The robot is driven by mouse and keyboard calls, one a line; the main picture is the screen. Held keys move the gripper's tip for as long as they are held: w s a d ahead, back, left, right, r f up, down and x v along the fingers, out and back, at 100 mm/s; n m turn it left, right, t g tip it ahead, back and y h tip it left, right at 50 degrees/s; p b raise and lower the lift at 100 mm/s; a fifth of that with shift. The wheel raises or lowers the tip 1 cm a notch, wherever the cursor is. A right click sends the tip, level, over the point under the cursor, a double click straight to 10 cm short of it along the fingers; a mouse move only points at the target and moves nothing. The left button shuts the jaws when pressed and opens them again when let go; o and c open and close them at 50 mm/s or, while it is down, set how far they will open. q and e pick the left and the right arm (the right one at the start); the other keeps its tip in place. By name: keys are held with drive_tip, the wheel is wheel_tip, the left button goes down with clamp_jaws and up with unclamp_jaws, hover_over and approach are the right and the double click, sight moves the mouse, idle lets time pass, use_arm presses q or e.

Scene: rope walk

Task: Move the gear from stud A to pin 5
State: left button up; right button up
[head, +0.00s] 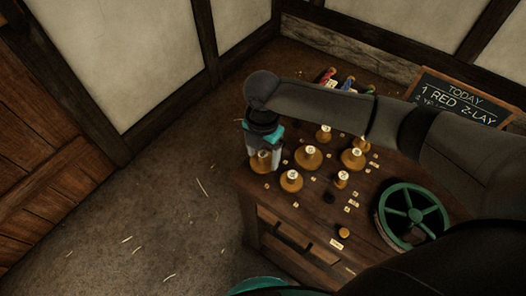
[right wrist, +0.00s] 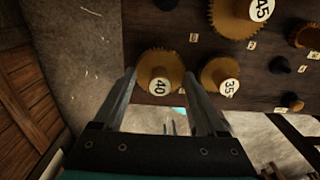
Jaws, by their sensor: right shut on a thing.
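My right gripper (head: 263,158) points down over the left corner of the wooden bench, shut on a brass gear (head: 260,165). In the right wrist view the two fingers stand either side of this gear (right wrist: 158,68), whose white cap reads 40. A gear marked 35 (right wrist: 222,75) is just right of the fingers. Another gear marked 45 (right wrist: 235,15) is farther up. Dark bare pins (head: 329,197) stand on the bench. The small tags are too small to read, so I cannot tell stud A or pin 5. My left gripper is not in view.
Several other capped gears (head: 308,157) stand close by on the bench (head: 262,198). A green spoked wheel (head: 412,214) is at its right. A chalkboard (head: 462,98) and coloured spools (head: 348,84) are behind. The floor at left is open.

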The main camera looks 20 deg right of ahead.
drive_tip(key=shift+f, duration=0.45)
idle(0.6)
drive_tip(key=o, duration=1.1)
drive_tip(key=shift+r, duration=0.1)
wheel_tip(320, 180, up, 8)
drive_tip(key=p, duration=0.9)
idle(0.3)
